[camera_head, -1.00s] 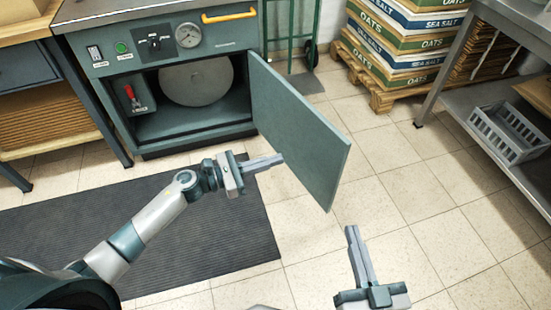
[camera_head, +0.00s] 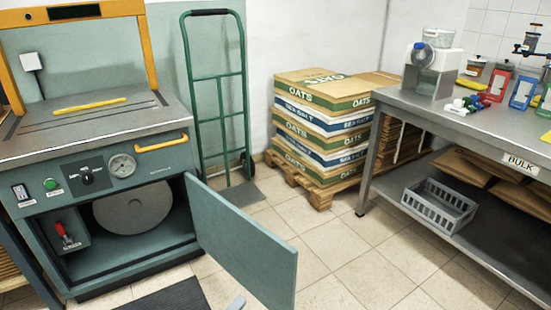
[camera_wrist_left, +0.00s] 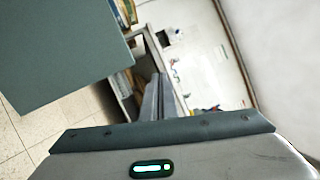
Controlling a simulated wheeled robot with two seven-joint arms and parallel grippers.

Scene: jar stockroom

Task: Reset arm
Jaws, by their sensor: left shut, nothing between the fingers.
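Only a grey fingertip of my left gripper (camera_head: 237,302) shows at the bottom edge of the head view, left of the open door's lower part. In the left wrist view my left gripper's fingers (camera_wrist_left: 160,97) lie together, shut and empty. A flat green panel (camera_wrist_left: 60,50), which looks like the machine's door, fills the upper left of that view, apart from the fingers. My right gripper is in neither current view.
The green machine (camera_head: 120,215) stands at left with its door (camera_head: 245,245) swung open into the room. Behind are a hand truck (camera_head: 217,95) and stacked sacks (camera_head: 322,125) on a pallet (camera_head: 313,190). A steel bench (camera_head: 440,112) stands at right, a grey crate (camera_head: 440,205) on its lower shelf.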

